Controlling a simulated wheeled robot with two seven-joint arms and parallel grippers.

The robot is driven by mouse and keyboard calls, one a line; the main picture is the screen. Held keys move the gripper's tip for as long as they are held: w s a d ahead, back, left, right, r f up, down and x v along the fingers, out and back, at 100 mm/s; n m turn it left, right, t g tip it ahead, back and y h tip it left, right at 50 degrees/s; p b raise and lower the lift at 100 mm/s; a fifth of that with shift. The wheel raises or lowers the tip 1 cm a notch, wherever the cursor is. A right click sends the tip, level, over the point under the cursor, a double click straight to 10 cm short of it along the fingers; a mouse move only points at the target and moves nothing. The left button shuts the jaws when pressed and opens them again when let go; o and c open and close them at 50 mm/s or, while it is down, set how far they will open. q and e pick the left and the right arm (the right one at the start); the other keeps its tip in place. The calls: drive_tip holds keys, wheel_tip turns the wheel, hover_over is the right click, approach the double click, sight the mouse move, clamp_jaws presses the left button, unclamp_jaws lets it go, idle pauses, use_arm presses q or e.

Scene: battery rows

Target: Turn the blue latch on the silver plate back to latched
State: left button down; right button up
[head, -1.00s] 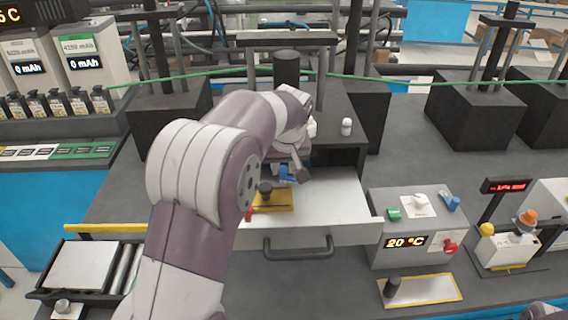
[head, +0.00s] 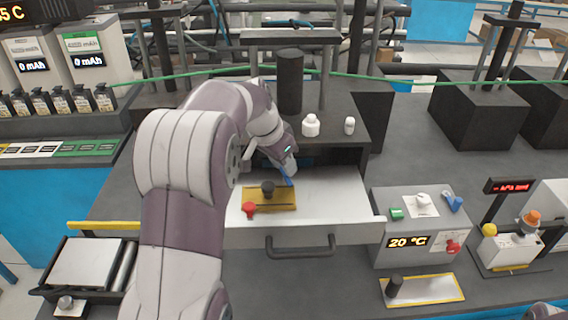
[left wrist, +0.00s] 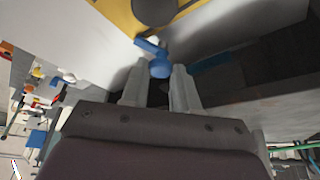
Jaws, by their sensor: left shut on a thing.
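The blue latch (head: 286,177) stands at the back right corner of a yellow plate (head: 284,203) in the open pale drawer. My left gripper (head: 289,170) reaches down over it from behind. In the left wrist view the blue latch (left wrist: 158,60) lies between the tips of my left gripper (left wrist: 160,80), which is shut on it. A red latch (head: 249,209) is at the plate's front left, and a black knob (head: 268,188) stands on the plate. I cannot make out a silver surface under the yellow. My right gripper is not in view.
The drawer (head: 345,205) stands open with bare floor right of the plate. Two white bottles (head: 311,126) stand on the housing above. A grey control box (head: 410,228) with a blue lever (head: 453,202) is to the right. A roller tray (head: 80,265) lies at the left.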

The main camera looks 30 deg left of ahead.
use_arm(q)
drive_tip(key=shift+a+r+m+g+h+p, duration=0.15)
drive_tip(key=shift+m+g+h+p, duration=0.3)
drive_tip(key=shift+m, duration=0.65)
drive_tip(key=shift+w+m+h+p, duration=0.1)
drive_tip(key=shift+m+h+p, duration=0.15)
drive_tip(key=shift+m+p, duration=0.55)
drive_tip(key=c, duration=0.9)
unclamp_jaws()
drive_tip(key=shift+o, duration=0.2)
drive_tip(key=p+v, duration=1)
drive_tip(key=v, duration=0.2)
drive_tip(key=shift+s+r+p, duration=0.15)
drive_tip(key=shift+s+p, duration=0.05)
drive_tip(key=shift+p, duration=0.15)
